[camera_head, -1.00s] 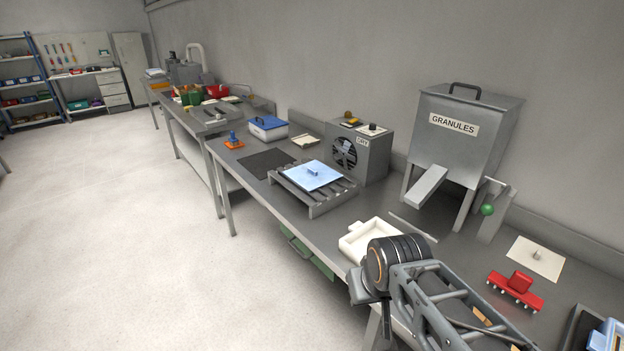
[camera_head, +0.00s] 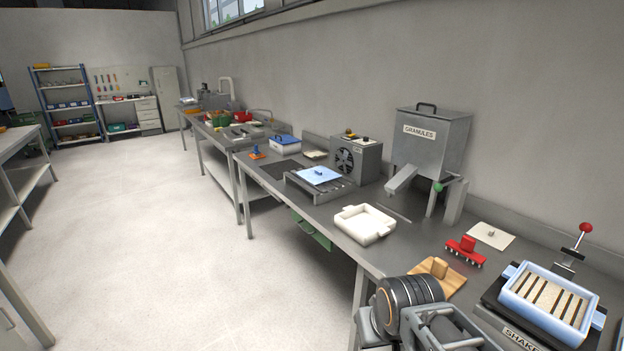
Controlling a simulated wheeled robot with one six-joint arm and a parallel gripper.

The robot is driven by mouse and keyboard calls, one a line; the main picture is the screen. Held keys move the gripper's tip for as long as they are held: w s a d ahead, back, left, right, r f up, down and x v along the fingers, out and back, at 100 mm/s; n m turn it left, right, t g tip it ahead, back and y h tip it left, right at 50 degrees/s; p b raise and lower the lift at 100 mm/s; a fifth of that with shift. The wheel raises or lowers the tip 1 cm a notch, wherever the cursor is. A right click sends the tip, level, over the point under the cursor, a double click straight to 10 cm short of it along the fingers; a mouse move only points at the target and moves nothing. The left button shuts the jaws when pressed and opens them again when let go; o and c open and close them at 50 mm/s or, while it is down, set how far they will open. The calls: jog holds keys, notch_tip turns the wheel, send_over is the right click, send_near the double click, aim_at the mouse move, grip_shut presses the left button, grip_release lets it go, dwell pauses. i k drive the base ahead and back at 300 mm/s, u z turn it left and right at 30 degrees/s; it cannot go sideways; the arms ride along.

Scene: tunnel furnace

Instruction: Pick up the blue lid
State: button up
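A light blue flat lid (camera_head: 319,176) with a small blue grip on top lies on a grey slatted rack (camera_head: 300,189) on the long bench. Farther back on the bench, a darker blue lid (camera_head: 285,140) with a handle sits on a white box (camera_head: 285,148). Which of the two the task means I cannot tell. Part of my arm shows at the bottom right, well short of both lids. My gripper's fingers are out of view.
The grey bench (camera_head: 345,250) runs along the right wall. On it stand a white tray (camera_head: 364,225), a fan box (camera_head: 356,161), a granules hopper (camera_head: 428,150), a red tool (camera_head: 465,250) and a blue slotted tray (camera_head: 548,302). The floor (camera_head: 140,240) left of the bench is clear.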

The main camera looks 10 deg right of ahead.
aim_at(316, 176)
jog(key=u, duration=0.75)
jog(key=i, duration=1.25)
jog(key=u, duration=0.55)
jog(key=i, duration=1.3)
jog(key=z, duration=1.4)
jog(key=i, duration=1)
jog(key=z, duration=1)
